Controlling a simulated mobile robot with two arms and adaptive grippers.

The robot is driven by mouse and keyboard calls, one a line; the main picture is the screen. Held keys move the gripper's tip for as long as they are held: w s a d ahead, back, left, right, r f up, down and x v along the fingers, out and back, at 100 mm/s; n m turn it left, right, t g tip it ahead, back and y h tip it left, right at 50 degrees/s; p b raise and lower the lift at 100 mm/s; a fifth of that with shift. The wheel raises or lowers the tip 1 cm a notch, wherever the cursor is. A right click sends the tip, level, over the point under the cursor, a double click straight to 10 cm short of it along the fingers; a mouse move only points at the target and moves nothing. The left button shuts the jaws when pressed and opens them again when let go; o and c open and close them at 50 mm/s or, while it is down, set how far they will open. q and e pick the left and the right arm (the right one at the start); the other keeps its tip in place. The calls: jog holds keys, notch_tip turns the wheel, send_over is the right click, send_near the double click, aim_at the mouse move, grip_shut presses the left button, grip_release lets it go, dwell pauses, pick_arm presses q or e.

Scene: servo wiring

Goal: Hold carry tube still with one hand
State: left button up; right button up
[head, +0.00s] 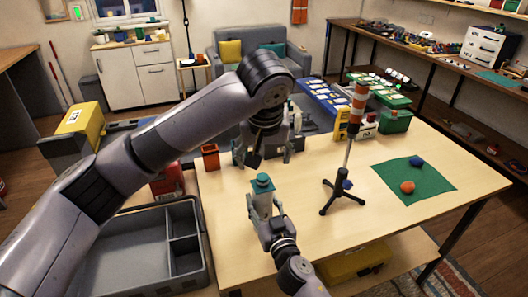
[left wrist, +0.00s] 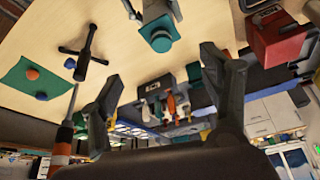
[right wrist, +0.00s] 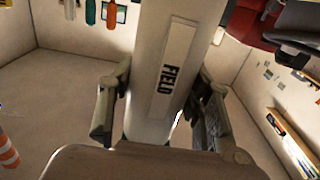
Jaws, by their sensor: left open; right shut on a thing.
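The carry tube (head: 263,204) is pale with a teal cap and stands about upright at the front middle of the table. In the right wrist view the tube (right wrist: 176,60) shows a label reading FIELD. My right gripper (head: 268,228) is shut on the tube, with one finger on each side. My left gripper (head: 268,158) hangs open and empty above the table, behind the tube. The left wrist view shows its two spread fingers (left wrist: 165,100) with the teal-capped tube (left wrist: 158,35) beyond them. The tube's lower end is hidden by my right gripper in the head view.
A black tripod with an orange-and-white pole (head: 343,185) stands right of the tube. A green mat (head: 430,180) holds an orange and a blue lump. An orange cup (head: 210,157) stands at the left edge. A grey tray (head: 140,240) lies left of the table. Bins line the back.

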aim_at(264, 177)
pick_arm(q)
jog(key=x, duration=1)
jog(key=shift+w+f, duration=0.1)
jog(key=shift+f, duration=0.25)
jog(key=c, duration=1.3)
pick_arm(e)
jog(key=shift+a, duration=0.15)
pick_arm(q)
jog(key=shift+r, duration=1.6)
jog(key=shift+c, duration=0.2)
jog(key=shift+r, duration=0.1)
jog(key=shift+r, duration=1.85)
pick_arm(e)
jog(key=o, duration=1.3)
